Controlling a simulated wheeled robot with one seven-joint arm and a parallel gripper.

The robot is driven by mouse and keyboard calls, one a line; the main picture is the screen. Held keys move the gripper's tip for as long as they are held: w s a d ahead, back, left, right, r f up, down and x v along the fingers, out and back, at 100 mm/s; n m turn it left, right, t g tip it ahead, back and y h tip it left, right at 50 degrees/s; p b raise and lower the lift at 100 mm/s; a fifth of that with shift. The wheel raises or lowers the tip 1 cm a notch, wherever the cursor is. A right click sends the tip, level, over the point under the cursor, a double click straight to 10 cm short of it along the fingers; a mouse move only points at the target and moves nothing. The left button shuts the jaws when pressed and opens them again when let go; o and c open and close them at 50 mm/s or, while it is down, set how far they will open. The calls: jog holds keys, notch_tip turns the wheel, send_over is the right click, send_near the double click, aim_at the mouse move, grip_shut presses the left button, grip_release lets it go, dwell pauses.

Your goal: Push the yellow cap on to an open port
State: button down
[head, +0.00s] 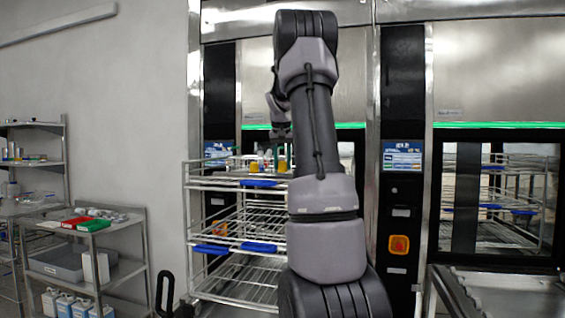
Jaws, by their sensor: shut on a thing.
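My gripper (281,146) is small in the head view, pointing down over the top of the wire rack cart (236,184), partly hidden behind my own arm. It is shut on a small yellow piece that looks like the yellow cap (282,163). Another yellow-orange piece (255,164) stands on the cart's top level to its left, with a small reddish piece between them. At this size I cannot make out any open port, or whether the held cap touches one.
The cart has several wire shelves with blue clips (258,247). Washers with dark glass doors stand behind and right, one with an orange switch (399,244). A side shelf (100,235) at left holds red and green boxes and bottles. A metal rail unit (500,292) is lower right.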

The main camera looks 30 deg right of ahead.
jog(key=shift+f, duration=0.25)
jog(key=shift+c, duration=1.8)
grip_release()
jog(key=v, duration=1)
jog(key=shift+r, duration=0.35)
jog(key=s+a+f+n+t+y, duration=0.1)
jog(key=s+a, duration=0.5)
jog(key=a, duration=0.3)
jog(key=s+a+f+n+t+y, duration=0.1)
jog(key=s+a, duration=0.5)
jog(key=a, duration=0.2)
jog(key=s+a+f+n+t+y, duration=0.1)
jog(key=s+a+f+y, duration=0.1)
jog(key=s+a+f, duration=0.8)
jog(key=s+a, duration=0.2)
jog(key=s, duration=0.2)
jog(key=shift+s+t+y, duration=0.15)
jog(key=shift+t+y, duration=0.15)
